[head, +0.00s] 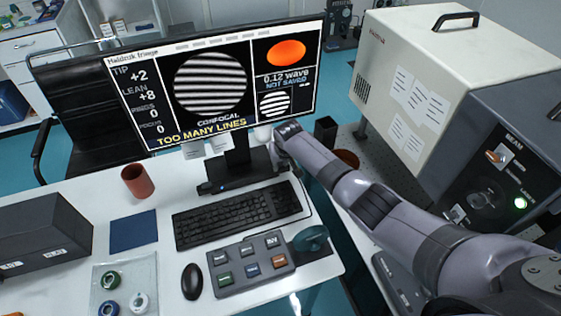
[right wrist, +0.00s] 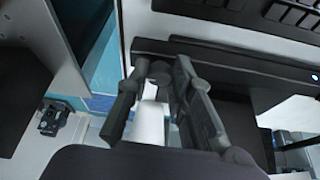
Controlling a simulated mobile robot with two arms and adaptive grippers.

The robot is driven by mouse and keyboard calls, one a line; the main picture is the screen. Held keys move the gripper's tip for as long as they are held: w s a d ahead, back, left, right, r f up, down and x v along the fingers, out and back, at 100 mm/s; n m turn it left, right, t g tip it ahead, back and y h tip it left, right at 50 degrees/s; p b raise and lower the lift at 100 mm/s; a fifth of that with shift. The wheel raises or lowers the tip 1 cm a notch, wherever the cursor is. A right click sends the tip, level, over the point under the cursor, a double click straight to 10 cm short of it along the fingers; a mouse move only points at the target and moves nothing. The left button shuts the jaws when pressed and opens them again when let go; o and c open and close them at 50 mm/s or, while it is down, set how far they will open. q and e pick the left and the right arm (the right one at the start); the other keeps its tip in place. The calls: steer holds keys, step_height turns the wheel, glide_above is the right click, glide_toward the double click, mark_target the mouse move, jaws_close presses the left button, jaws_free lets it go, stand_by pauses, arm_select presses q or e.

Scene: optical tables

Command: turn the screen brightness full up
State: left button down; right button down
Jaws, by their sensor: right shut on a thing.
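The monitor (head: 310,70) stands on a dark stand on the white desk, its screen lit. It shows black and white stripes, an orange oval, and the yellow words "TOO MANY LINES". My right gripper (head: 276,136) is at the monitor's lower right edge, and its fingertips are hard to make out there. In the right wrist view, the gripper (right wrist: 158,78) has its fingers close together on a small dark round part (right wrist: 159,70), which looks like the brightness knob. The fingers hide much of it, and its setting cannot be read. My left gripper is out of view.
On the desk are a keyboard (head: 236,214), a mouse (head: 192,281), a button box (head: 250,265), a teal handwheel (head: 311,239), a red-brown cup (head: 137,181) and a dark box (head: 42,237). A large white instrument housing (head: 455,60) stands right of my right arm.

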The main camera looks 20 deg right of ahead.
steer(key=c, duration=1.4)
jaws_free()
steer(key=v, duration=1.2)
